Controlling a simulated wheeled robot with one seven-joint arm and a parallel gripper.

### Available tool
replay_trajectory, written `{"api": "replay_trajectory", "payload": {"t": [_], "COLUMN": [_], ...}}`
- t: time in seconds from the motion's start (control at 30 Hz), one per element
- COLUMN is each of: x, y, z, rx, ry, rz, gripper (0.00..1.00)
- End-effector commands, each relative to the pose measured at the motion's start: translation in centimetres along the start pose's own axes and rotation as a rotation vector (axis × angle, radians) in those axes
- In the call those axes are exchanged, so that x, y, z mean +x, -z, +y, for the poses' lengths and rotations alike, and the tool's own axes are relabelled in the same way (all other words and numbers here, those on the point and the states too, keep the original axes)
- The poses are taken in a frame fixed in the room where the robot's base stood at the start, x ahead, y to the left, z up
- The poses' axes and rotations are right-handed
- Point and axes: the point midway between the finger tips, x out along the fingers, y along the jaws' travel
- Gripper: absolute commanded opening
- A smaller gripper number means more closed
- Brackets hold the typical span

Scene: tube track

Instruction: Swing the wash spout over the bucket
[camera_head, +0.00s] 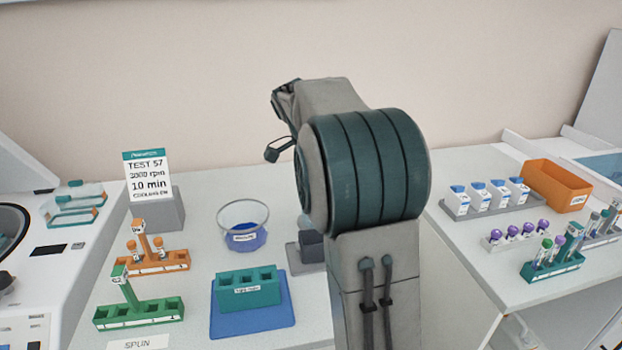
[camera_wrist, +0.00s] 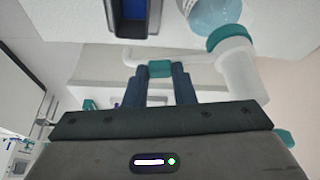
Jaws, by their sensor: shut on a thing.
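In the wrist view my gripper (camera_wrist: 161,72) is shut on the teal sleeve (camera_wrist: 160,66) of a thin white wash spout (camera_wrist: 194,55). The spout runs sideways to a white upright part with a teal collar (camera_wrist: 230,36), beside a bottle of pale blue liquid (camera_wrist: 212,12). Its free end is at the left, close to the edge of a dark box with a blue inside (camera_wrist: 133,16), which looks like the bucket. I cannot tell whether the tip is over it. In the head view my arm hides the spout and gripper; a dark grey box (camera_head: 311,244) shows beside the arm.
A glass bowl of blue liquid (camera_head: 243,226), a teal rack (camera_head: 247,289) on a blue mat, an orange rack (camera_head: 150,262) and a green rack (camera_head: 138,313) stand left of my arm. An orange bin (camera_head: 555,186) and several tubes stand on the right bench.

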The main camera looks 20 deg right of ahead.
Motion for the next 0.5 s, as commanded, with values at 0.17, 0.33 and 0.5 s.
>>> {"api": "replay_trajectory", "payload": {"t": [0.17,0.33,0.5], "x": [-0.22,-0.42,-0.49], "y": [-0.11,-0.51,-0.82], "z": [-0.08,-0.19,-0.26], "rx": [0.11,0.176,0.209], "ry": [-0.042,-0.068,-0.082], "rz": [0.001,0.0,0.0], "gripper": [0.0,0.0,0.0]}}
